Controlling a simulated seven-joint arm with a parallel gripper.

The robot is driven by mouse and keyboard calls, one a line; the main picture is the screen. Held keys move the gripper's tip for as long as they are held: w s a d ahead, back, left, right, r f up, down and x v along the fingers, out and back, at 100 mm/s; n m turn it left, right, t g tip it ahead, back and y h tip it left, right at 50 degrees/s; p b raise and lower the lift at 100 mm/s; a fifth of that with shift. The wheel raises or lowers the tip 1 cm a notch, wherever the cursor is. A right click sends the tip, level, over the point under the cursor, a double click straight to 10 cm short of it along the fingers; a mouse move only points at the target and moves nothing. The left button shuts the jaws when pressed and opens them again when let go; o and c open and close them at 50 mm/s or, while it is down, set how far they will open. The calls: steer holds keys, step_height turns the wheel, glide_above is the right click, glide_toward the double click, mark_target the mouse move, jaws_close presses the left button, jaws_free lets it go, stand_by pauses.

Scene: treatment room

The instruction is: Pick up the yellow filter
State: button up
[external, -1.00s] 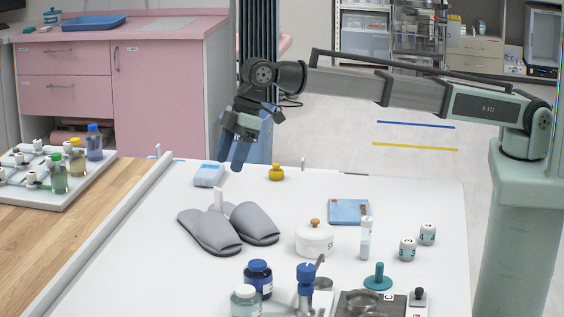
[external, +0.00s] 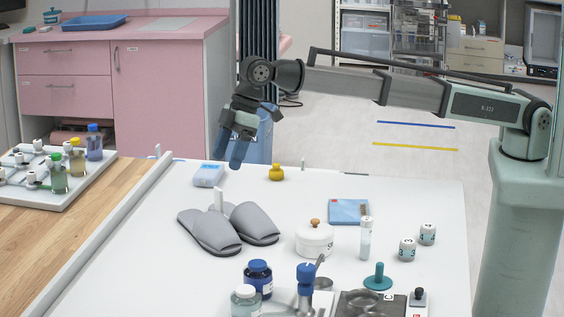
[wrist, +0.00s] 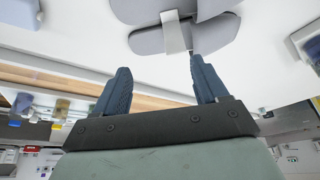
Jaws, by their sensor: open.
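The yellow filter (external: 276,172) is a small, squat yellow piece with a narrower top, standing on the white table near its far edge in the external view. I cannot make it out in the wrist view. My gripper (external: 238,157) is above the far part of the table, to the left of the filter and higher, pointing down, with its blue fingers apart and nothing between them. In the wrist view my gripper (wrist: 157,85) shows two blue fingers spread wide and empty.
A light blue box (external: 208,174) lies left of the filter. Grey slippers (external: 210,231) with a white band lie nearer; they also show in the wrist view (wrist: 212,36). A white lidded pot (external: 314,241) and blue packet (external: 348,211) are to the right. Table around the filter is clear.

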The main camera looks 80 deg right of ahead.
steer(key=w+d, duration=0.3)
steer(key=d, duration=0.3)
steer(key=r+m+t+h, duration=0.1)
steer(key=m, duration=0.2)
glide_above(277, 164)
steer(key=w+a, duration=0.2)
steer(key=w, duration=0.1)
steer(key=s+d+f+m, duration=0.1)
steer(key=s+d+f, duration=0.25)
steer(key=s, duration=0.35)
steer(key=x, duration=0.6)
steer(key=shift+d+f, duration=0.1)
steer(key=shift+f, duration=0.15)
steer(key=shift+d+x, duration=0.1)
steer(key=shift+x, duration=1.2)
steer(key=shift+d+x, duration=0.15)
steer(key=shift+x, duration=1.2)
steer(key=shift+c, duration=0.5)
steer(key=c, duration=1)
